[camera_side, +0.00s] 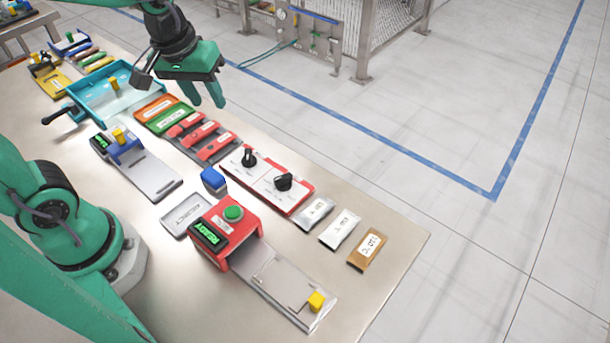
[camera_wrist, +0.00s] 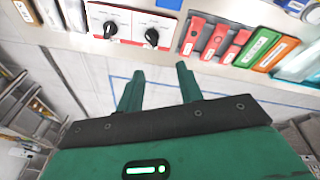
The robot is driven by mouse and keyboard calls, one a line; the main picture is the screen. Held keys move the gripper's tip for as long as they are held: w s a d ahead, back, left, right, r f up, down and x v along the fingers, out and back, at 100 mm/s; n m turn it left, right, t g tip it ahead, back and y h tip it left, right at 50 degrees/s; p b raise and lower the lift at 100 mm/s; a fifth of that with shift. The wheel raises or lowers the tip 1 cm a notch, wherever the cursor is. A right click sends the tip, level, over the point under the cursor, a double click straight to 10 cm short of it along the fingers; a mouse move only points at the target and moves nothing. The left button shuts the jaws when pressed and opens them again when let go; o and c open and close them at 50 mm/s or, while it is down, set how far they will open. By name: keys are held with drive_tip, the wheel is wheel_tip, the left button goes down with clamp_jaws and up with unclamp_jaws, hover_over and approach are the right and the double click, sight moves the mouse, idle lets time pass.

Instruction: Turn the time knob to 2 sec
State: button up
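A red-framed white panel (camera_side: 265,178) lies on the table and carries two black knobs. One knob (camera_side: 249,157) is farther from the side camera, the other (camera_side: 283,182) nearer. Both also show in the wrist view, the left knob (camera_wrist: 110,29) and the right knob (camera_wrist: 152,37). The labels are too small to read, so I cannot tell which is the time knob or its setting. My gripper (camera_side: 208,101) is raised, up and left of the panel in the side view. In the wrist view its fingers (camera_wrist: 159,72) are apart with nothing between them.
Red tools (camera_side: 203,136) and green and orange packs (camera_side: 167,119) lie beside the panel. Sachets (camera_side: 340,229) lie at its other end. A red sealer (camera_side: 227,233) with a green button, a blue block (camera_side: 213,179) and a metal tray (camera_side: 187,214) stand on the near side.

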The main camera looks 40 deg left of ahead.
sight(248, 153)
drive_tip(key=w+f+n+g, duration=0.1)
drive_tip(key=w+f, duration=0.1)
drive_tip(key=f, duration=0.1)
drive_tip(key=w+d+f+n, duration=0.1)
drive_tip(key=f, duration=0.2)
drive_tip(key=w+d+f+n+g, duration=0.1)
drive_tip(key=w+f+n, duration=0.1)
drive_tip(key=f, duration=0.1)
drive_tip(key=shift+w+d+f+g, duration=0.1)
drive_tip(key=shift+w+g, duration=0.2)
drive_tip(key=shift+w, duration=0.05)
drive_tip(key=shift+f, duration=3.9)
clamp_jaws()
